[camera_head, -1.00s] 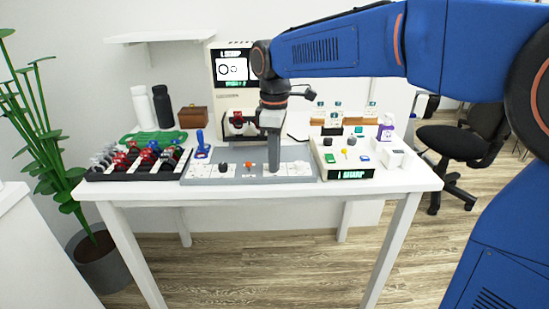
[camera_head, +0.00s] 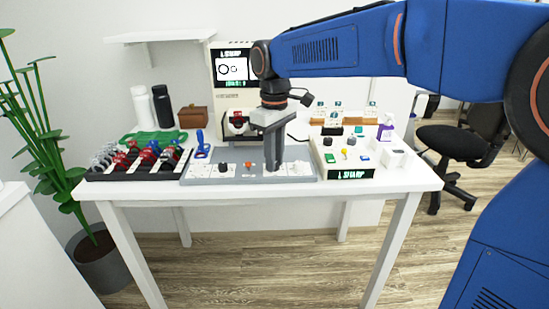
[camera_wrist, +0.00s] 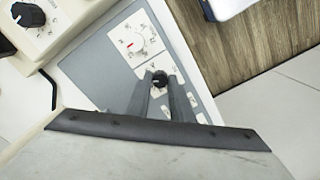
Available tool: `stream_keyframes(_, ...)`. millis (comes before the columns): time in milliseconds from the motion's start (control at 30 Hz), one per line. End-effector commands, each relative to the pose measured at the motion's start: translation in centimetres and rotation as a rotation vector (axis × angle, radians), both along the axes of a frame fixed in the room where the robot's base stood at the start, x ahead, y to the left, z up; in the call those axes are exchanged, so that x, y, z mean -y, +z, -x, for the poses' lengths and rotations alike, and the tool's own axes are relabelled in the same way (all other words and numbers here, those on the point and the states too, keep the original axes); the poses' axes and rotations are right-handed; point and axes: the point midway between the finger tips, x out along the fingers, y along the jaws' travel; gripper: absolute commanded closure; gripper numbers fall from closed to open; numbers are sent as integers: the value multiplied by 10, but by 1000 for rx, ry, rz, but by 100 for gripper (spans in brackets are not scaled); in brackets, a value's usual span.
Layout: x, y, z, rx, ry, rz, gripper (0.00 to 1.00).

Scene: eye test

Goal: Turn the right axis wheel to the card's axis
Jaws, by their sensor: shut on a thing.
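My gripper (camera_head: 272,167) points down at the grey control panel (camera_head: 203,176) on the table. In the wrist view its fingers (camera_wrist: 163,98) are closed around a small black knob (camera_wrist: 159,77) with a pale mark; I take this for the right axis wheel. In the head view the gripper hides that knob. Beside it on the panel is a white dial (camera_wrist: 138,42) with a printed scale and a red mark. A black knob (camera_head: 223,167) and an orange-red knob (camera_head: 249,165) stand further left. Small cards (camera_head: 337,115) stand at the back right; their print is unreadable.
A chart machine (camera_head: 232,85) with a lit screen stands behind the panel. A dark tray of lenses (camera_head: 117,174) is at the left, with a blue handle (camera_head: 201,144) beside it. A beige console (camera_head: 330,160) with a white box (camera_head: 395,158) is at the right.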

Motion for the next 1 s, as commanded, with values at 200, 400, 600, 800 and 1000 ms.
stream_keyframes(200,0,1,0,2,-53,-1,100)
stream_keyframes(400,0,1,0,2,-65,-1,100)
stream_keyframes(600,0,1,0,2,-64,-1,100)
stream_keyframes(800,0,1,0,2,-63,-1,61)
stream_keyframes(1000,0,1,0,1,-63,0,61)
